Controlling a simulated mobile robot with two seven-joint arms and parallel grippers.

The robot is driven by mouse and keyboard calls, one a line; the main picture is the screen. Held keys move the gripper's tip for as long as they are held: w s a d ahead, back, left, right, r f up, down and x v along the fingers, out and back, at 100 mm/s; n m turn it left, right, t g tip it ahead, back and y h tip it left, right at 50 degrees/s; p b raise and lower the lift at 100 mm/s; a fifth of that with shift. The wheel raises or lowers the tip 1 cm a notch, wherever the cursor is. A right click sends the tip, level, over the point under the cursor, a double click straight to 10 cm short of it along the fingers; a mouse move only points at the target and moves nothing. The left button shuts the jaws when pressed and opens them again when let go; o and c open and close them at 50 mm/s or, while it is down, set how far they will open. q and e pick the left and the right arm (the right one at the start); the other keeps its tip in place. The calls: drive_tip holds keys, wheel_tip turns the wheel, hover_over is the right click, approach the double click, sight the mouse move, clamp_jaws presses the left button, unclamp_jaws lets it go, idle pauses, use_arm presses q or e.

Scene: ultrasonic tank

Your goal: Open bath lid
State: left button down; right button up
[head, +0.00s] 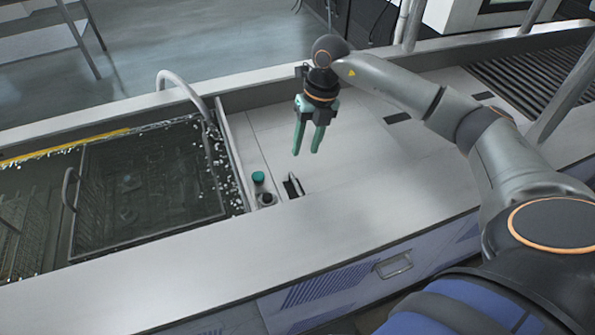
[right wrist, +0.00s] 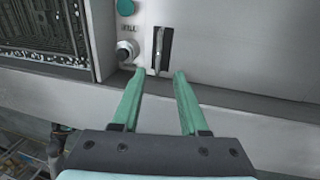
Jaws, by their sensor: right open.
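The bath (head: 25,240) is at the left in the head view, filled with dark liquid. A dark framed panel (head: 145,185) with a handle (head: 69,188) at its left side lies over it; I cannot tell for sure whether this is the lid. A metal lever in a dark slot (head: 293,186) is on the pale deck right of the bath; it also shows in the right wrist view (right wrist: 160,48). My right gripper (head: 306,153) is open and empty, pointing down above the deck. In the right wrist view its fingers (right wrist: 159,74) point towards the lever, apparently apart from it. My left gripper is out of view.
A green button (head: 258,177) and a dark-centred knob (head: 266,199) sit left of the lever. A curved metal pipe (head: 185,85) rises at the bath's back right corner. A dark ribbed grate (head: 530,75) lies at the far right. The deck's middle is clear.

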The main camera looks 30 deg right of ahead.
sight(296, 182)
drive_tip(key=f, duration=0.3)
drive_tip(key=a+f, duration=0.1)
drive_tip(key=f, duration=0.3)
drive_tip(key=a+f, duration=0.1)
drive_tip(key=f, duration=0.2)
drive_tip(key=shift+w+f, duration=0.2)
drive_tip(key=shift+w, duration=0.05)
clamp_jaws()
idle(0.9)
